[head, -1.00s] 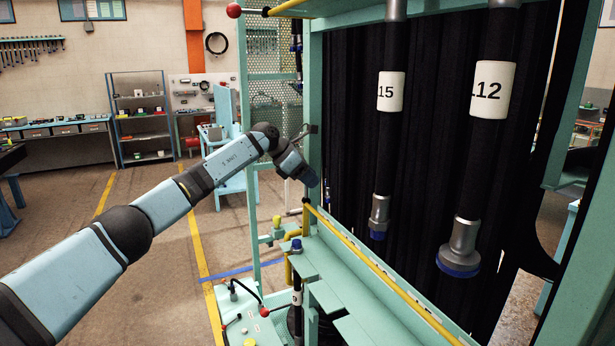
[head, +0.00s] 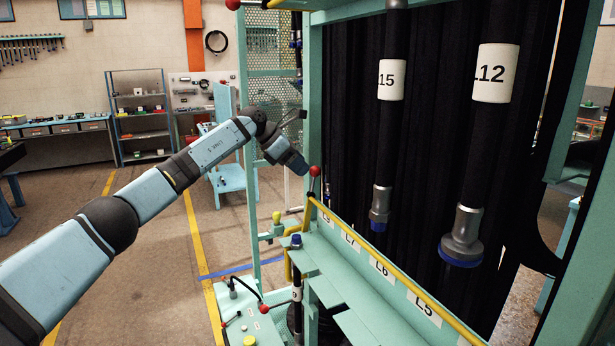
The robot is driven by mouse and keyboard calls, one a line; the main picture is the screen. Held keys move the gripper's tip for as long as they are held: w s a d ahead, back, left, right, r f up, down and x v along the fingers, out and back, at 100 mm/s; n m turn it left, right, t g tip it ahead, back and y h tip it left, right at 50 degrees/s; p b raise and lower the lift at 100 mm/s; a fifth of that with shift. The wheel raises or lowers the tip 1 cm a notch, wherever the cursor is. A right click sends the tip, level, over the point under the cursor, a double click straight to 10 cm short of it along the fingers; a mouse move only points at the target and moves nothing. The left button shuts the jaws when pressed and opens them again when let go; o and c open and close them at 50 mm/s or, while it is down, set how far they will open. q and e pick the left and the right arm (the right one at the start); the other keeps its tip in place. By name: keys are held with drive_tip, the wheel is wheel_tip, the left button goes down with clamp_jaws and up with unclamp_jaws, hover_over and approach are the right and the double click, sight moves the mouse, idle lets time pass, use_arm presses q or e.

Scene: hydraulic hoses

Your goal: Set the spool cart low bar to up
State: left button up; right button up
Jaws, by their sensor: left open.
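The low bar (head: 388,268) is a yellow rail along the front of the green spool cart frame, running from the middle of the head view down to the lower right. White labels show along the strip under it. A lever with a red ball (head: 314,171) stands upright at the bar's far end. My left gripper (head: 302,167) is open, just left of the red ball, with its fingers mostly hidden. Whether it touches the lever, I cannot tell. My right gripper is out of view.
Dark hoses tagged 15 (head: 391,80) and L12 (head: 495,73) hang inside the cart. A green shelf (head: 345,290) lies in front of the bar. A control box (head: 243,318) stands low at the front. The floor to the left is open.

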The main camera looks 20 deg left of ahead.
use_arm(q)
drive_tip(key=b+v, duration=0.2)
drive_tip(key=v, duration=0.7)
drive_tip(key=shift+s+a, duration=0.2)
drive_tip(key=shift+a, duration=0.15)
drive_tip(key=shift+r, duration=0.15)
